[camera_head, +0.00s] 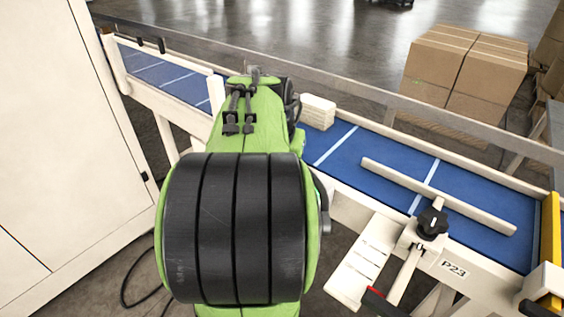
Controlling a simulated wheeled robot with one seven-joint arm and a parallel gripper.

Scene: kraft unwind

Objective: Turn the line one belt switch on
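A black knob (432,222) with a white mark stands on a small white mount at the near side of the blue belt (345,160), beside the label "P23" (453,269). It looks like a rotary switch. No label naming line one is readable, so I cannot tell whether it is the line one belt switch. My green and black arm fills the middle of the view, left of the knob and apart from it. My gripper is not visible; the arm hides what is beyond it.
A red-tipped handle (376,293) is below the knob. A yellow post (550,245) stands right, a white cabinet (60,140) left, cartons (465,70) behind.

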